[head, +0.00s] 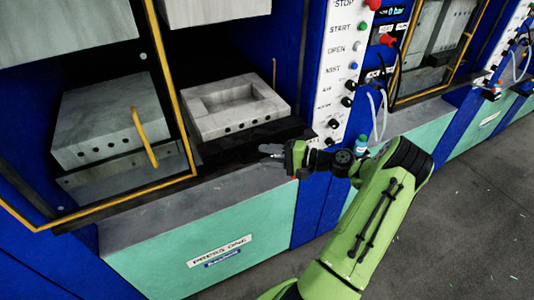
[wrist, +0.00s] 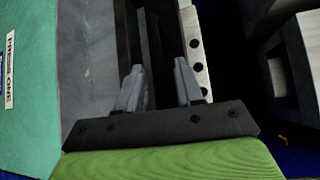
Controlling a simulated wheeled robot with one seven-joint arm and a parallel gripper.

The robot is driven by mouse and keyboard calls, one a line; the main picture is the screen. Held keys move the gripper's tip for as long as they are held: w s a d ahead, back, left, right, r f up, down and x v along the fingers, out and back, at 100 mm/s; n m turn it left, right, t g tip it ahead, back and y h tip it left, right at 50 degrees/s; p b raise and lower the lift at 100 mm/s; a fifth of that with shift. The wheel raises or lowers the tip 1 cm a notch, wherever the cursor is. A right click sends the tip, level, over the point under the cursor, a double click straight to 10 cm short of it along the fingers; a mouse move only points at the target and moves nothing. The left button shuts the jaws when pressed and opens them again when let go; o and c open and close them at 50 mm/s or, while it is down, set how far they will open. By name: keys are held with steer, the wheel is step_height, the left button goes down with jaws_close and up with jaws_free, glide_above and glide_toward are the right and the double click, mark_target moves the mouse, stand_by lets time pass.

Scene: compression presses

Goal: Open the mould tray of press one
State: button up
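Press one has a teal lower front with a "PRESS ONE" label (head: 219,251). Its mould tray (head: 290,128) is a dark slab in the press opening, carrying a pale grey lower mould (head: 240,121) with a square cavity and a row of holes. My gripper (head: 267,151) is at the tray's front right, above the grey sill. In the wrist view my gripper's fingers (wrist: 158,72) are apart, with a dark bar along the tray's front (wrist: 154,48) showing between and beyond them. I cannot tell whether they touch it. The mould's holed side (wrist: 198,55) is just beyond the right finger.
The yellow-framed guard door (head: 168,85) with its handle (head: 145,136) is at the left, leaving the mould uncovered. The upper mould block (head: 212,10) hangs above. A button panel (head: 337,70) is to the right. A small bottle (head: 361,146) shows behind my arm. Grey floor (head: 455,220) lies right.

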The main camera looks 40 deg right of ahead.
steer(key=shift+w+a, duration=0.2)
steer(key=shift+w, duration=0.15)
jaws_close()
steer(key=shift+f, duration=0.15)
